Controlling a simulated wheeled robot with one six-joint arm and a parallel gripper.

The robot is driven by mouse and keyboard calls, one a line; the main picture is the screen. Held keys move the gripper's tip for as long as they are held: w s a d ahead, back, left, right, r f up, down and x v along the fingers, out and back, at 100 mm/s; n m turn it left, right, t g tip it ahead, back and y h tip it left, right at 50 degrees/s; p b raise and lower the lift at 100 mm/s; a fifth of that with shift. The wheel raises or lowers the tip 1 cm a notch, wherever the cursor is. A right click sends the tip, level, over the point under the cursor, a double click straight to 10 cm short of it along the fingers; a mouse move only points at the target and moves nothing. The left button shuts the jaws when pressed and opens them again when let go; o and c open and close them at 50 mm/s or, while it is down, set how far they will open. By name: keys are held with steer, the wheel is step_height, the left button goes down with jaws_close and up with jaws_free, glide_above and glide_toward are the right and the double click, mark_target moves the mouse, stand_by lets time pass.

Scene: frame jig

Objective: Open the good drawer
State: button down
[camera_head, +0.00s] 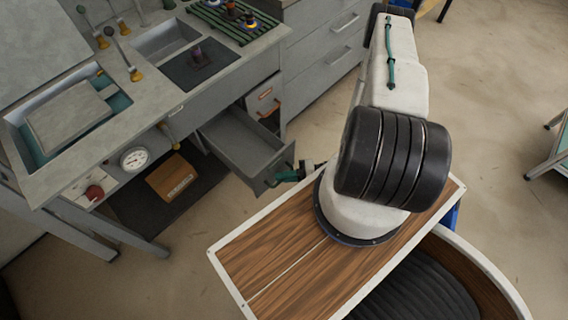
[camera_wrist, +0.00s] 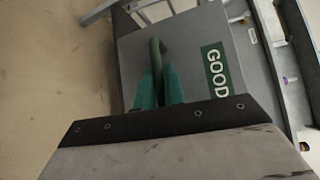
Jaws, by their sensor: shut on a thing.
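The good drawer (camera_head: 245,143) is a grey drawer that stands pulled out from the workbench, and its inside looks empty in the head view. In the wrist view its grey front (camera_wrist: 190,48) carries a green label (camera_wrist: 216,70) reading GOOD. My gripper (camera_head: 285,176) is at the drawer's front in the head view. In the wrist view my gripper's green fingers (camera_wrist: 158,88) are shut on the green drawer handle (camera_wrist: 155,55). The lower part of the handle is hidden between the fingers.
Beside the drawer is another compartment front (camera_head: 264,97) with an orange-brown handle. A wooden box (camera_head: 173,178) sits on a dark mat under the bench. The benchtop holds a sink (camera_head: 165,40), a green rack (camera_head: 232,18) and a lidded basin (camera_head: 70,118). Open floor lies to the right.

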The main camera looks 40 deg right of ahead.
steer(key=shift+s, duration=0.25)
steer(key=shift+d, duration=0.1)
steer(key=c, duration=1.5)
jaws_free()
